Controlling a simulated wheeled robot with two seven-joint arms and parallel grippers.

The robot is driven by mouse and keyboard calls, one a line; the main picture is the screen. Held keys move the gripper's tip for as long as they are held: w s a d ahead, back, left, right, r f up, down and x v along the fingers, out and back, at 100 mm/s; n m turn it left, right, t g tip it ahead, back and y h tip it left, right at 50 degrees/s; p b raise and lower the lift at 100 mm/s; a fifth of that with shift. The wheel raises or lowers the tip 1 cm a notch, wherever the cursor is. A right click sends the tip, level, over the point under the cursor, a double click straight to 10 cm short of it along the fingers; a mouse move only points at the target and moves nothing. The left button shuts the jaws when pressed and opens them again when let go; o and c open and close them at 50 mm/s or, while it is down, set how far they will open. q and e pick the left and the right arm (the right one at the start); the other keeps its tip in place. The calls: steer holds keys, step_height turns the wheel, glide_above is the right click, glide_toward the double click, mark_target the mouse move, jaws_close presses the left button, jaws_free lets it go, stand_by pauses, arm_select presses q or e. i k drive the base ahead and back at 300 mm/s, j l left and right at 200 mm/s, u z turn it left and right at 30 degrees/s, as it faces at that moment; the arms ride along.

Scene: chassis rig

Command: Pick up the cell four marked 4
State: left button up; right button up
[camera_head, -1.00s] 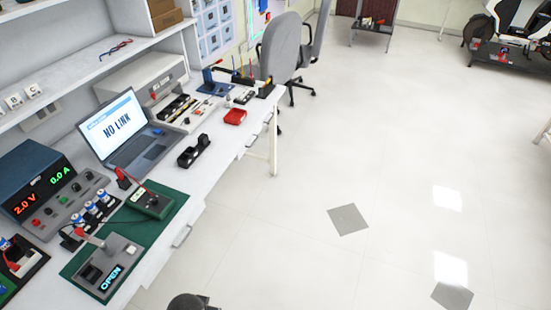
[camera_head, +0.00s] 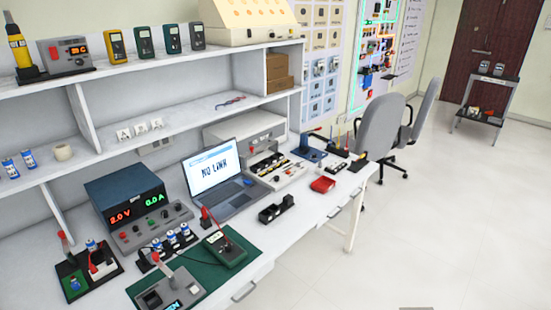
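Several blue-and-white cells are in view, but their numbers are too small to read, so I cannot tell which is marked 4. Three cells (camera_head: 171,239) stand side by side in a black holder on the bench, in front of the power supply. Another cell (camera_head: 91,245) stands in a black fixture (camera_head: 72,270) with a red lever at the left. Two more cells (camera_head: 28,159) and (camera_head: 10,168) stand on the lower shelf at the far left.
A power supply (camera_head: 125,196) reads 2.0 V and 0.0 A. A laptop (camera_head: 218,183) shows NO LINK. A black empty-looking holder (camera_head: 276,209) and red box (camera_head: 323,184) lie right.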

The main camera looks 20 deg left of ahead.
mark_target(184, 226)
steer(key=u, duration=1.35)
steer(key=i+l, duration=0.1)
steer(key=l, duration=0.45)
steer(key=i+l+u, duration=0.15)
steer(key=l, duration=0.4)
